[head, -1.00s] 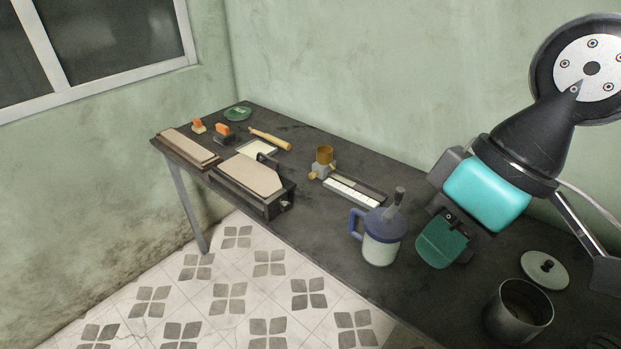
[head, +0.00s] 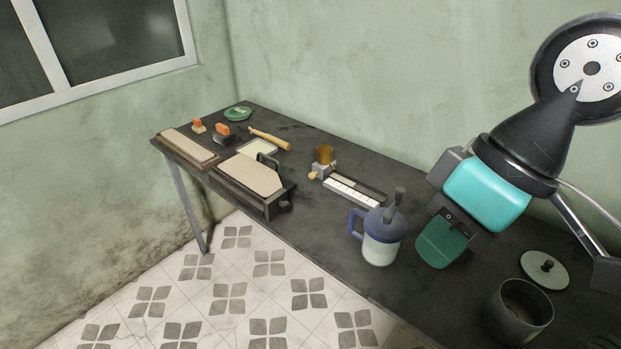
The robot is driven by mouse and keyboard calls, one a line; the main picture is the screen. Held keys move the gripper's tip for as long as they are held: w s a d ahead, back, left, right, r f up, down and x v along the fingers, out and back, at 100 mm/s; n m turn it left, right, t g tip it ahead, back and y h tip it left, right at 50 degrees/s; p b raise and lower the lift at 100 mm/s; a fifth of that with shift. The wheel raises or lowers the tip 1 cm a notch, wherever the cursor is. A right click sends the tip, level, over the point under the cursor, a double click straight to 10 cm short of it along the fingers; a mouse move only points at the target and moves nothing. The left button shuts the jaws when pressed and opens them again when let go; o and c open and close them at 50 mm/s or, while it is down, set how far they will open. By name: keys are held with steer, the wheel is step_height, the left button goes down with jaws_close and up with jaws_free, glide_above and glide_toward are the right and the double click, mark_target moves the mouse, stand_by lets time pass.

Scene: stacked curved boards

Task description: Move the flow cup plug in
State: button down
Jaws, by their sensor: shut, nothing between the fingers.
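The flow cup (head: 325,154) is a small amber-brown cup on a grey block, standing upright near the middle of the table. A small tan knob (head: 314,175), which looks like its plug, sticks out at the block's lower left. How deep the plug sits is too small to tell. My gripper (head: 441,244), with a teal body and a dark green finger, is at the right, well apart from the cup and to its right. It is shut and empty. The front finger hides the other one.
A white-keyed strip (head: 352,191) lies right of the cup. A blue-lidded jug (head: 381,238) stands between the cup and my gripper. A metal pot (head: 520,312) and a round lid (head: 545,269) are at the right. Boards (head: 250,174) and a wooden tool (head: 269,138) lie at the left.

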stand_by(0.8)
step_height(320, 180, down, 5)
steer(key=b, duration=0.5)
steer(key=shift+f, duration=0.2)
steer(key=shift+w, duration=0.1)
stand_by(1.6)
